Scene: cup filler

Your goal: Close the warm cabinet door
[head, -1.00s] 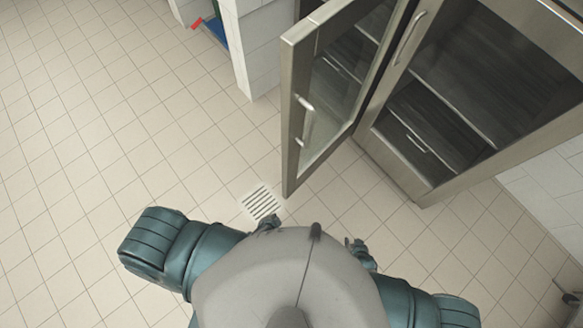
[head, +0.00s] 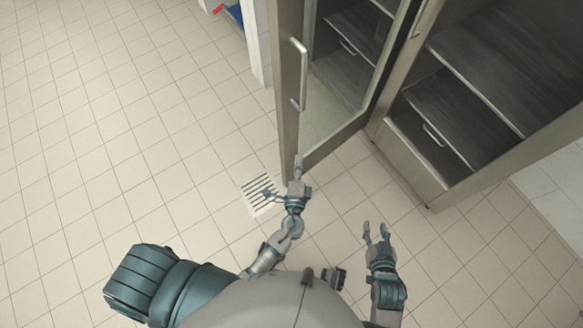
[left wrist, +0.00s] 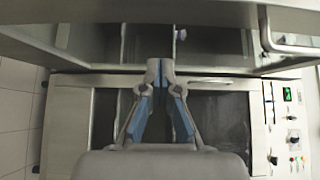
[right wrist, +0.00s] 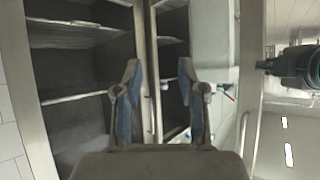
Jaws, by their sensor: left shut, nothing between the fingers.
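The warm cabinet (head: 470,90) stands at the upper right in the head view, with dark shelves inside. Its glass door (head: 285,75) stands open, swung out toward me, with a bar handle (head: 299,75) on its face. My left gripper (head: 298,160) is shut and empty, by the lower end of the door; whether it touches the door I cannot tell. In the left wrist view its fingertips (left wrist: 160,64) are together, and a handle (left wrist: 268,35) shows at upper right. My right gripper (head: 376,232) is open and empty, below the cabinet opening; its spread fingers (right wrist: 159,72) show in the right wrist view.
A floor drain grate (head: 258,192) lies left of my left gripper. A white tiled wall end (head: 257,45) stands behind the door. A blue and red item (head: 233,12) is at the top. The tiled floor at left is clear.

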